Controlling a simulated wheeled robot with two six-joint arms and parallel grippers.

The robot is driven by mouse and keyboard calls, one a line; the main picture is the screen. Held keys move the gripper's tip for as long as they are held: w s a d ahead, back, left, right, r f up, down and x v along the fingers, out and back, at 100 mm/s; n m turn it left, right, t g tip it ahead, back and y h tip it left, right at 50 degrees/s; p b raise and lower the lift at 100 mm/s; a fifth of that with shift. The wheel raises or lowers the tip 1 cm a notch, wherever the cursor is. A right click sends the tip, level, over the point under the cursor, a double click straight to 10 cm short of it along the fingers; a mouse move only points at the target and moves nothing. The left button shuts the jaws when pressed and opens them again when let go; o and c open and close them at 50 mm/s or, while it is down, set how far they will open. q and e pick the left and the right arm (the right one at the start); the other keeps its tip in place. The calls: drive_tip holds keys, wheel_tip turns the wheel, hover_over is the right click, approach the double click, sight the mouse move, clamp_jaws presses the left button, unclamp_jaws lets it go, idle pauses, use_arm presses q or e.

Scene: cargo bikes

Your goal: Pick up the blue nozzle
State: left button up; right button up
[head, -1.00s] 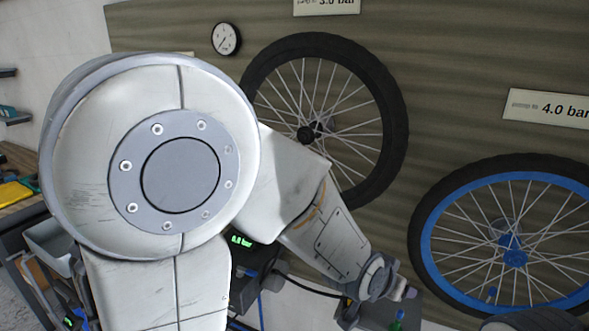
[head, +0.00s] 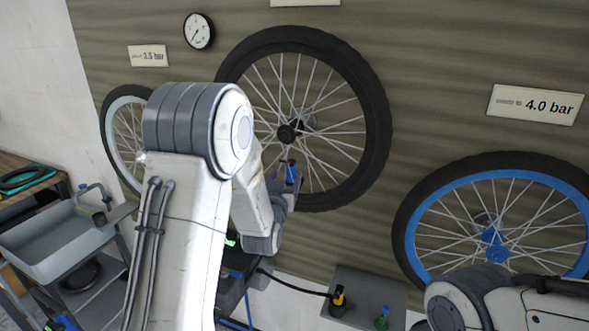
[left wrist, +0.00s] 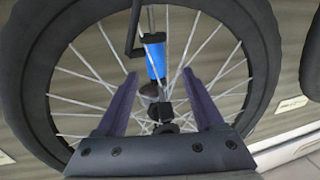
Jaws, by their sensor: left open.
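A blue cylindrical piece (left wrist: 155,62), which looks like the blue nozzle, shows in the left wrist view with a metal rod and a black bracket-like part above it. It lies between the fingertips of my left gripper (left wrist: 160,78) as seen there, with clear gaps on both sides; its exact depth is hard to tell. In the head view my left gripper (head: 288,180) is open in front of the lower part of the black-tyred wheel (head: 375,120), and a small blue patch (head: 291,172) shows at its fingers. My right gripper is out of view.
A grey block (head: 372,290) below the wheels carries a yellow-and-black nozzle (head: 338,299) and a green one (head: 382,318). A blue-rimmed wheel (head: 425,215) hangs at right, a gauge (head: 198,31) at top. A grey bin (head: 60,245) stands at left.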

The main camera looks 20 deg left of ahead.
sight(290, 171)
use_arm(q)
drive_tip(key=w+p, duration=0.1)
drive_tip(key=w, duration=0.1)
drive_tip(key=w+p, duration=0.2)
drive_tip(key=shift+w+a+r+p, duration=0.1)
drive_tip(key=shift+w+a+p, duration=0.1)
drive_tip(key=shift+w+p, duration=0.15)
drive_tip(key=shift+w, duration=0.3)
clamp_jaws()
